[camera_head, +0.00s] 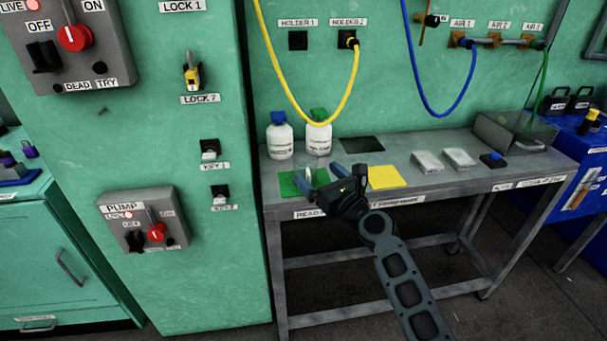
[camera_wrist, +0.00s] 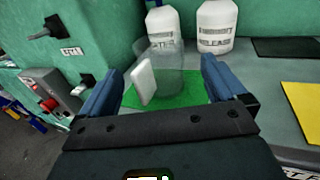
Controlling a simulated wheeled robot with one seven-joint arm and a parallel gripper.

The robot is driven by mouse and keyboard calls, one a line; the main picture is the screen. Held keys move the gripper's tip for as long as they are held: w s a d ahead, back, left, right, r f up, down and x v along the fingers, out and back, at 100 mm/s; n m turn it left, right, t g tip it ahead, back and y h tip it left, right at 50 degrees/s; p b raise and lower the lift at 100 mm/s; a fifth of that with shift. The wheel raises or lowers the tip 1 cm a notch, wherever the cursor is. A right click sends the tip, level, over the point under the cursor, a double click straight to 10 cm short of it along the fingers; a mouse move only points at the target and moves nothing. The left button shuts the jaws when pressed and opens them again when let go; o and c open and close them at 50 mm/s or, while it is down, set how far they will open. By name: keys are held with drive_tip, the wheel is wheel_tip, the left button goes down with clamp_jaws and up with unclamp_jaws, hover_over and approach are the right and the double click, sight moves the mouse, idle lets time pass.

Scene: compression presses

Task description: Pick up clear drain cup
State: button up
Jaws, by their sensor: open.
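The clear drain cup (camera_wrist: 165,75) stands upright on the green mat (camera_wrist: 196,92) in the wrist view. It is see-through, with a pale white patch or handle on its left side. My gripper (camera_wrist: 160,85) is open, with one blue finger on each side of the cup's near part; I cannot tell if either touches it. In the head view my gripper (camera_head: 322,178) is above the green mat (camera_head: 290,184) at the table's left end. The cup is hard to make out there, mostly hidden by the fingers.
Two white bottles, one blue-capped (camera_head: 279,138) and one green-capped (camera_head: 318,134), stand behind the mat near the wall. A yellow mat (camera_head: 386,177) lies to the right, with pale blocks (camera_head: 428,162) beyond. A yellow hose (camera_head: 341,100) hangs above. The green cabinet (camera_head: 190,260) borders the table's left.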

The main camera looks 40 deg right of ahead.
sight(312, 169)
drive_tip(key=x, duration=0.4)
drive_tip(key=shift+w, duration=0.25)
drive_tip(key=c, duration=1.1)
drive_tip(key=shift+r, duration=0.1)
